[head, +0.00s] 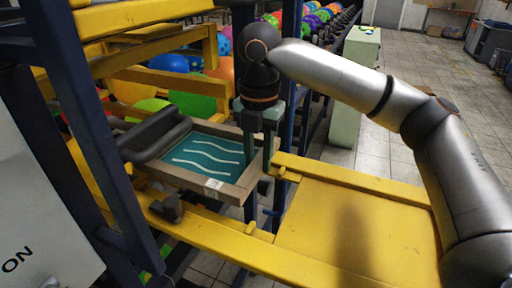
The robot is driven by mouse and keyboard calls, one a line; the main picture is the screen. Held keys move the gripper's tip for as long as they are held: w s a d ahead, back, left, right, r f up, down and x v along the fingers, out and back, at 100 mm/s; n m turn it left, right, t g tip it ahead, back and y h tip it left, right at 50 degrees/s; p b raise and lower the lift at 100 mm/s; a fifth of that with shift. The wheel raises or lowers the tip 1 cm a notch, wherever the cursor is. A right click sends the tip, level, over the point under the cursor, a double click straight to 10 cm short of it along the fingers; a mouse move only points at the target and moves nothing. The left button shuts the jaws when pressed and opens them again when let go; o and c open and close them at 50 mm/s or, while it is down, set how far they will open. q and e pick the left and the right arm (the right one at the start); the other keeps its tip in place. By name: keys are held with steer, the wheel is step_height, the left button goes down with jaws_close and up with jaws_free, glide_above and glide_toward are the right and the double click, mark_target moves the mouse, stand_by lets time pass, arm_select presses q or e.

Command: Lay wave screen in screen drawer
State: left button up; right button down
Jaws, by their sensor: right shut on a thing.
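The wave screen (208,157) is a wooden-framed panel with a teal mesh and white wavy lines. It lies about level over yellow rails at the middle left. My right gripper (258,158) points down and is shut on the right side of its wooden frame. A small white label (213,184) is on the frame's front edge. The far left of the frame is hidden behind a dark rounded bar (155,136). I cannot tell for certain which part is the screen drawer. My left gripper is not in view.
A flat yellow panel (330,222) lies to the right of the screen. Dark blue posts (75,110) and yellow beams stand at the left and behind. Colourful balls (207,104) sit behind the screen. A pale green cabinet (352,85) stands at the back, with tiled floor beyond.

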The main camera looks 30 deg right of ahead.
step_height(320, 180, down, 6)
steer(key=shift+f, duration=0.25)
stand_by(0.4)
steer(key=shift+w+f, duration=0.1)
stand_by(1.5)
steer(key=c, duration=0.5)
jaws_free()
steer(key=shift+c, duration=0.2)
step_height(320, 180, up, 8)
steer(key=shift+f, duration=0.25)
stand_by(0.3)
